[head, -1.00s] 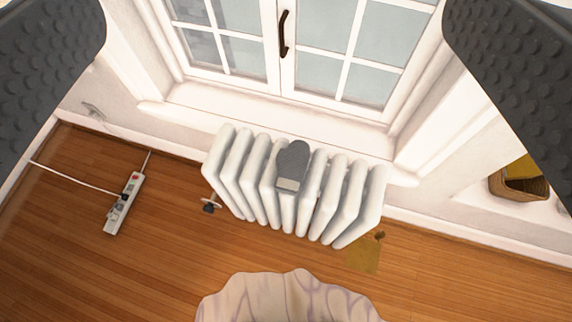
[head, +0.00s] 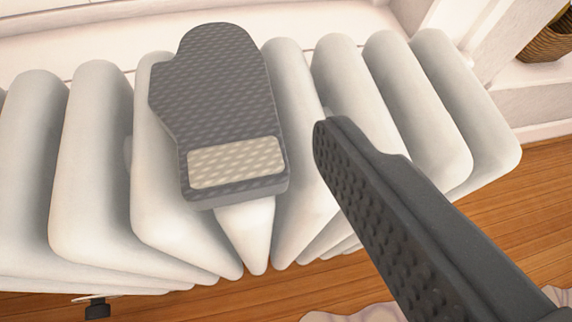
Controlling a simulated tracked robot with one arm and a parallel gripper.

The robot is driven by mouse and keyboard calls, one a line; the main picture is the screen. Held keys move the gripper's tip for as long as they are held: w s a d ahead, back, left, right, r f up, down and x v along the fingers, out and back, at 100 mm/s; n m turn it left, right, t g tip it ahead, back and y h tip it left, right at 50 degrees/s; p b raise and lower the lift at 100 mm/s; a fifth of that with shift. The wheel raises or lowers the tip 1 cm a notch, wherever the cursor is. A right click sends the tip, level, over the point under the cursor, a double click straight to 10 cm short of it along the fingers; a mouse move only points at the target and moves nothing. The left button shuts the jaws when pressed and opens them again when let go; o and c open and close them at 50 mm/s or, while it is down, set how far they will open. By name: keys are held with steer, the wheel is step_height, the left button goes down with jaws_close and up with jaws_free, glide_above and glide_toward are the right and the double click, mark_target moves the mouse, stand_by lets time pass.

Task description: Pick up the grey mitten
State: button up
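The grey mitten (head: 215,95) lies on top of the white radiator (head: 90,165), with a pale beige cuff patch at its near end. Its rounded tip points toward the window side, and its thumb bulge is on the left. The cuff overhangs the front of the ribs. Of my gripper (head: 395,225), only one dark, studded finger shows, reaching in from the lower right. Its tip is to the right of the mitten and apart from it. The other finger is out of view. Nothing lies against the visible pad, and the gripper looks open.
The radiator's ribs stand close on both sides of the mitten. A white sill (head: 190,20) runs behind it. A wicker basket (head: 546,38) is at the upper right. Wooden floor (head: 540,205) shows at the right and below.

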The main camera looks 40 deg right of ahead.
mark_target(212, 110)
steer(key=shift+h, duration=0.4)
steer(key=w+d+f, duration=0.1)
steer(key=w+f, duration=0.1)
steer(key=w+d+f+b, duration=0.1)
steer(key=f, duration=0.1)
steer(key=w+d+f+b, duration=0.1)
steer(key=w+f, duration=0.1)
steer(key=f, duration=0.1)
steer(key=shift+w+d, duration=0.3)
steer(key=shift+d, duration=0.05)
steer(key=shift+w, duration=0.35)
steer(key=w+f+b, duration=0.1)
steer(key=w+f, duration=0.1)
steer(key=w, duration=0.1)
steer(key=shift+d+f+b, duration=0.4)
steer(key=shift+w+d+f, duration=0.15)
steer(key=shift+w+d, duration=0.05)
steer(key=shift+w, duration=0.3)
steer(key=c, duration=0.8)
